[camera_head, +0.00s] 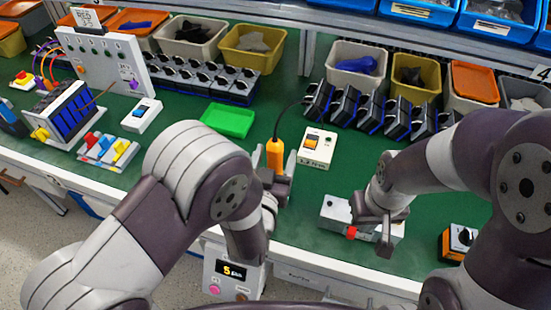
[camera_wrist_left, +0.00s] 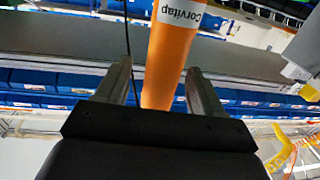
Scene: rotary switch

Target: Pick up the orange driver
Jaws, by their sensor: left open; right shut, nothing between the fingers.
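The orange driver (camera_head: 275,152) hangs upright from a black cable above the green bench top. In the left wrist view its orange body (camera_wrist_left: 172,60) with a white "Corvitap" label stands between the two fingers. My left gripper (camera_head: 278,170) is open, with a finger on either side of the driver. In the left wrist view gaps show between the fingers (camera_wrist_left: 160,85) and the driver. My right gripper (camera_head: 384,238) is shut and empty, at a grey box with a red part. The driver's lower end is hidden behind my left gripper.
A white box with an orange switch (camera_head: 317,147) stands just right of the driver. A bright green tray (camera_head: 229,121) lies to its left. The grey box (camera_head: 336,209) is at the front edge. Several black switch units (camera_head: 345,104) stand behind.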

